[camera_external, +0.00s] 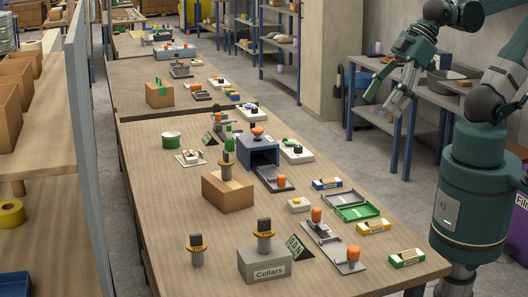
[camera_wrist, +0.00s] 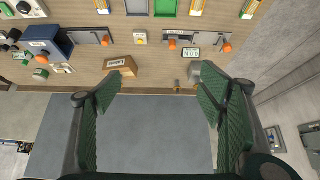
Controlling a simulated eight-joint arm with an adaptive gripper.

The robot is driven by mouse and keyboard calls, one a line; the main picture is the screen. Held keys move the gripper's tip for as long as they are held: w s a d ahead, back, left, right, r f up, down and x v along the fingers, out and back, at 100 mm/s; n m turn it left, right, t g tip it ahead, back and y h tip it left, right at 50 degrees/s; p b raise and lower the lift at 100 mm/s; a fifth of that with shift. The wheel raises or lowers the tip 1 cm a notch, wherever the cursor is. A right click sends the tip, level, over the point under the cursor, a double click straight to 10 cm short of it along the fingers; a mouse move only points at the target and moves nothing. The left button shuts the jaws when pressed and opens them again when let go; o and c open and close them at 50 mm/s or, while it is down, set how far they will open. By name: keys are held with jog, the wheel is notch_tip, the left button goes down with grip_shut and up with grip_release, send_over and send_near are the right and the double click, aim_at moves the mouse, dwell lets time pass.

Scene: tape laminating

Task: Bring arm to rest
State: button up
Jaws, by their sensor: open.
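My arm is raised at the right of the external view, beside the long table (camera_external: 165,240). My gripper (camera_external: 391,106) hangs in the air right of the table, touching nothing. A blue box-shaped machine (camera_external: 258,150) with an orange knob stands mid-table. Its grey tray (camera_external: 275,179) sticks out in front.
A cardboard box (camera_external: 228,192), a grey Collars box (camera_external: 264,263), a green tray (camera_external: 358,212) and a grey plate with orange knobs (camera_external: 328,243) are on the table. A side bench (camera_external: 435,95) stands behind my gripper. The floor between is clear.

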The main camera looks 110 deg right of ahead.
jog(key=shift+f, duration=0.1)
jog(key=shift+f+b, duration=0.9)
jog(key=shift+b, duration=0.05)
dwell(0.9)
